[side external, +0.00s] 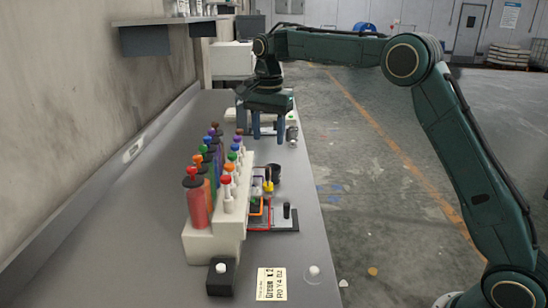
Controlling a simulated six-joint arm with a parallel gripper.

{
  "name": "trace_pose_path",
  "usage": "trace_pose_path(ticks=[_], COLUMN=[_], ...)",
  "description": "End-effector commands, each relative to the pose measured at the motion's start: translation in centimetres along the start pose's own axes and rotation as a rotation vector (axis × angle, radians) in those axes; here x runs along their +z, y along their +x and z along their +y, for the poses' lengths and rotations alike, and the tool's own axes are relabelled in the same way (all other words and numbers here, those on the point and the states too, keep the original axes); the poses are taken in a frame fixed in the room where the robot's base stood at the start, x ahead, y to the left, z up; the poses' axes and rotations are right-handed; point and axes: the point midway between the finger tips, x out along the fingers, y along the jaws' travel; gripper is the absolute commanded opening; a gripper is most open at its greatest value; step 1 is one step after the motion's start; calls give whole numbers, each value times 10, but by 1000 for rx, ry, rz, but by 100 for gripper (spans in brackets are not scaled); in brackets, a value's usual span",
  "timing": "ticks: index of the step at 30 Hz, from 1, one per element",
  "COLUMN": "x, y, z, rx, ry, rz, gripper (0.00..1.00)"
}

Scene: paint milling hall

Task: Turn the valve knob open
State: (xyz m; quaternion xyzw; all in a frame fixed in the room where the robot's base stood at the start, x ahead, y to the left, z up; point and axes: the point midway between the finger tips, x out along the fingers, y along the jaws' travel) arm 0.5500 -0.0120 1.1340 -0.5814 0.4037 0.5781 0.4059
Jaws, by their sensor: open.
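My gripper (268,127) points down over the far part of the grey bench, with its fingers apart and nothing seen between them. A small grey, rounded fitting (292,133) sits just right of the fingers, near the bench's right edge. I cannot tell whether it is the valve knob. A black box with a white round top (221,276) stands at the near end of the bench, well away from my gripper. A white knob-like piece on a clear disc (313,272) lies to its right. No valve knob can be identified for certain.
A cream stepped rack (201,243) holds several coloured bottles along the middle of the bench. Right of it are a dark cup (273,172), coloured frames and a black upright post (287,212). A printed card (271,284) lies in front. The bench's left side is clear.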

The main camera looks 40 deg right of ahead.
Motion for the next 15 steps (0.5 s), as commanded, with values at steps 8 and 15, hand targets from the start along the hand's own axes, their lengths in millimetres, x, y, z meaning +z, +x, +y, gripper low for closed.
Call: trace_pose_path(ticks=[8,15], x=[-2,-2], y=[4,12], z=[-3,-3], rx=[6,7], ry=[16,15], rz=[-2,-3], gripper=[48,48])
